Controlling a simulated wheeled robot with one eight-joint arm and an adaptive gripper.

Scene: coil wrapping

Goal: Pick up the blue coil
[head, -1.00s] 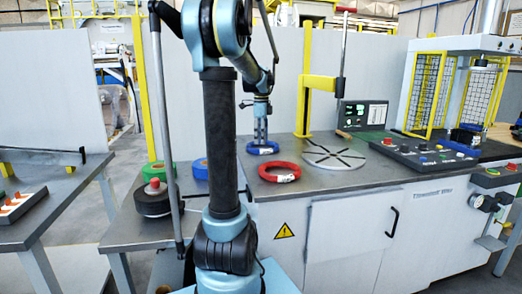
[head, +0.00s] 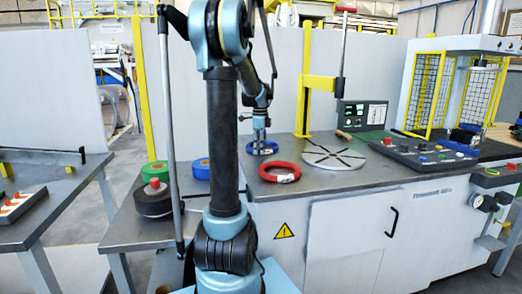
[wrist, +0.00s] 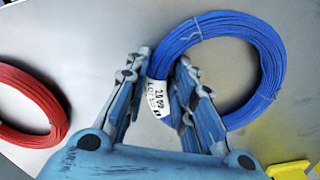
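The blue coil (head: 268,150) lies flat on the grey bench top, behind the red coil. In the wrist view the blue coil (wrist: 270,80) is a wire ring with a white paper label (wrist: 158,97) on its near left side. My gripper (wrist: 163,58) has one finger on each side of that labelled stretch, one outside the ring and one over its opening. The fingers look open around the band; firm contact is not visible. In the head view my gripper (head: 259,148) is down at the blue coil, covering part of it.
The red coil (head: 280,173) lies in front, and shows at left in the wrist view (wrist: 30,103). A slotted round plate (head: 333,158) and a yellow post (head: 306,80) stand to the right. Tape-like rolls (head: 153,200) sit on the lower left table.

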